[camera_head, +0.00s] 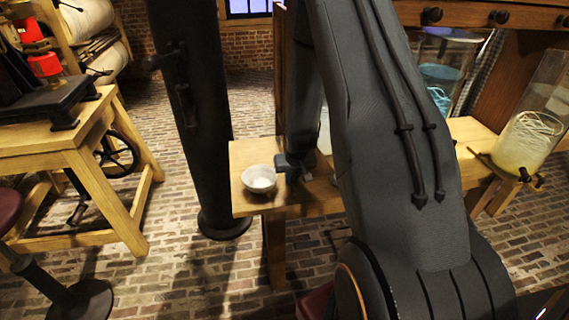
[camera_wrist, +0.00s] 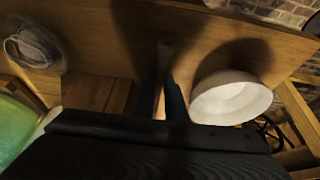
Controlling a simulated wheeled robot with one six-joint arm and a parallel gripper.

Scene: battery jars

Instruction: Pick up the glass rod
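I cannot make out the glass rod clearly in either view. My gripper (camera_head: 293,168) is low over the wooden bench, just right of a white bowl (camera_head: 262,180), partly hidden by my arm. In the wrist view my dark fingers (camera_wrist: 167,75) point at the bench top, left of the white bowl (camera_wrist: 230,98). The fingers are close together, with a narrow pale strip between them. I cannot tell whether that strip is bare wood or something thin in the grip.
The wooden bench (camera_head: 240,153) carries a jar with yellow liquid (camera_head: 525,145) at right. A blue-tinted jar (camera_head: 440,75) stands behind. A green-tinted vessel (camera_wrist: 14,128) is left in the wrist view. A dark column (camera_head: 195,110) stands left of the bench, and another wooden table (camera_head: 85,135) farther left.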

